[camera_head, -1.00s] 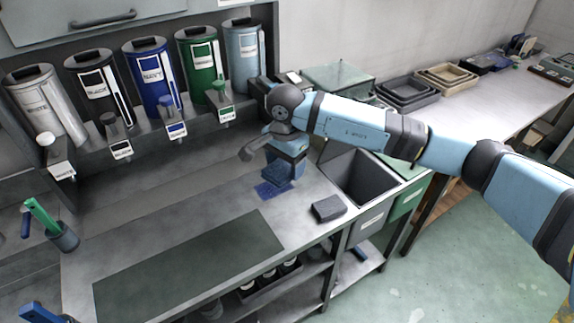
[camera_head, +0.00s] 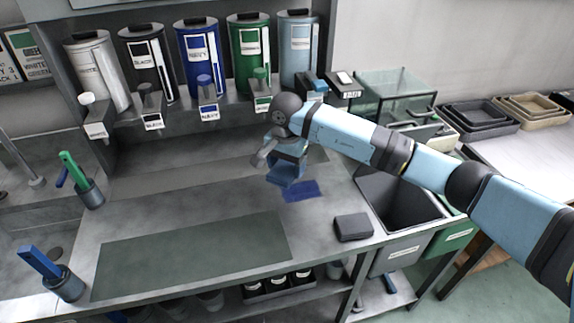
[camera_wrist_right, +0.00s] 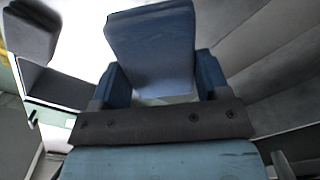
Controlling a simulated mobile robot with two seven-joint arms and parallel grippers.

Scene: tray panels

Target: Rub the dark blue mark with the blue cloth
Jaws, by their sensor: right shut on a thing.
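The dark blue mark (camera_head: 302,191) is a flat patch on the grey worktop in the head view, right of the middle of the bench. My right gripper (camera_head: 287,165) points down, shut on the blue cloth (camera_head: 283,181), a folded block. The cloth is low at the mark's upper-left edge; I cannot tell whether it touches the worktop. In the right wrist view, the cloth (camera_wrist_right: 152,52) sits between the two blue fingers of the gripper (camera_wrist_right: 160,80). The mark is not clearly seen there. My left gripper is not in view.
A dark grey block (camera_head: 353,227) lies right of the mark, beside an open grey bin (camera_head: 400,203). A dark green mat (camera_head: 190,256) covers the front of the worktop. Labelled colour canisters (camera_head: 200,62) line the back. Brush cups (camera_head: 66,284) stand at the left.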

